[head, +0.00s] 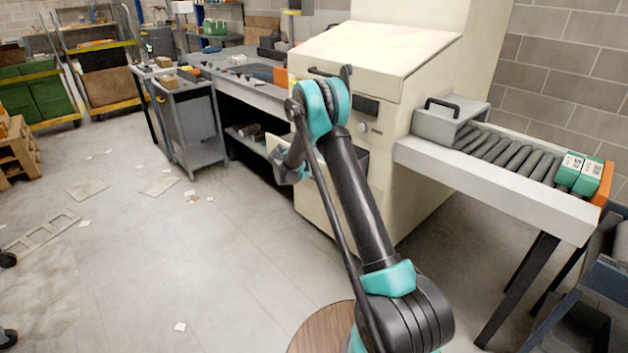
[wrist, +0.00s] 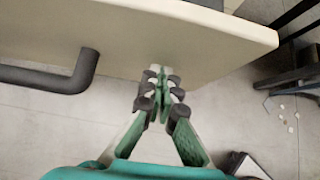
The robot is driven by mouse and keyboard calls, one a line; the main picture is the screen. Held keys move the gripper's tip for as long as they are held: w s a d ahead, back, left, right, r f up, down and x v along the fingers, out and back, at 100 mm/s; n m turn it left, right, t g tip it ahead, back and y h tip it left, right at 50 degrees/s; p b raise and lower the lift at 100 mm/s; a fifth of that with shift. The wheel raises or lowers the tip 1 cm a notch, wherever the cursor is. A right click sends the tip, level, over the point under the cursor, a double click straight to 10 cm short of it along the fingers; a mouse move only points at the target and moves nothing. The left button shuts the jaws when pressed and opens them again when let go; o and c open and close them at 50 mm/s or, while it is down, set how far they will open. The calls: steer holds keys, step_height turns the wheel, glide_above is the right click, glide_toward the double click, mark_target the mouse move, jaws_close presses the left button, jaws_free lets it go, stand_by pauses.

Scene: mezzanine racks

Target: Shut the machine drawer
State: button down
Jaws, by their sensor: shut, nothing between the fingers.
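The cream machine (head: 405,130) stands in the middle of the head view. Its drawer (head: 318,172) juts out at the front, below the control panel, with a dark opening beside it; my arm covers much of it. In the wrist view a cream panel (wrist: 150,35), apparently the drawer front, spans the top, with a dark bar handle (wrist: 65,80) at left. My gripper (wrist: 163,75) is shut and empty, its fingertips at the panel's lower edge; whether they touch it I cannot tell. In the head view the fingertips are hidden.
A roller conveyor (head: 510,165) with green-and-white boxes (head: 580,172) extends to the right of the machine. A grey workbench (head: 245,88) and a grey cart (head: 190,120) stand at left. A round wooden top (head: 322,330) is low in front. The floor at left is mostly open, with scattered scraps.

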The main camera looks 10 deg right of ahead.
steer(key=shift+d, duration=0.1)
steer(key=w+d, duration=0.4)
steer(key=d, duration=0.2)
steer(key=w+d, duration=0.5)
steer(key=d, duration=0.1)
steer(key=w+d, duration=0.5)
steer(key=d, duration=0.2)
steer(key=shift+w+d+r, duration=0.1)
steer(key=shift+w+d, duration=0.1)
steer(key=shift+d, duration=0.25)
